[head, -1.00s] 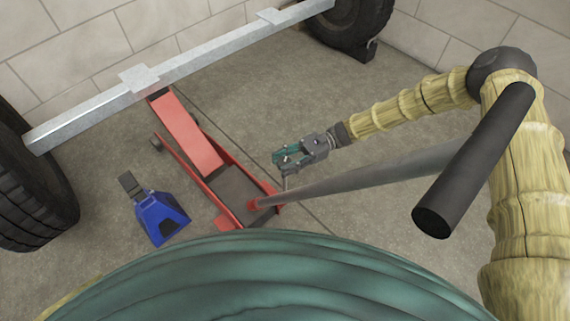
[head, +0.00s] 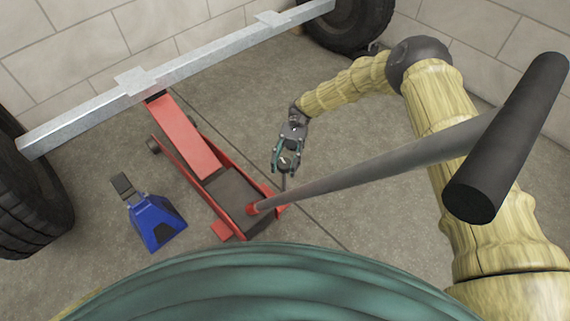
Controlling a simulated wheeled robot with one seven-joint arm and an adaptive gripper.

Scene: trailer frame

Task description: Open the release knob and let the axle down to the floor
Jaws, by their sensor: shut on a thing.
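The red floor jack (head: 190,145) stands with its lift arm raised under the grey metal axle (head: 190,68). The axle is held up at a flat plate above the jack's front end. The release knob is at the top of a thin stem (head: 284,183) beside the jack's rear end. My gripper (head: 286,160) is shut on this knob, with its fingers pointing toward the bottom of the picture. The fingers mostly hide the knob.
The jack's long grey handle (head: 380,170) slants up to the right, ending in a black grip (head: 505,140) near my arm. A blue axle stand (head: 155,222) stands left of the jack, clear of the axle. Tyres (head: 350,22) flank the axle. A block wall is behind.

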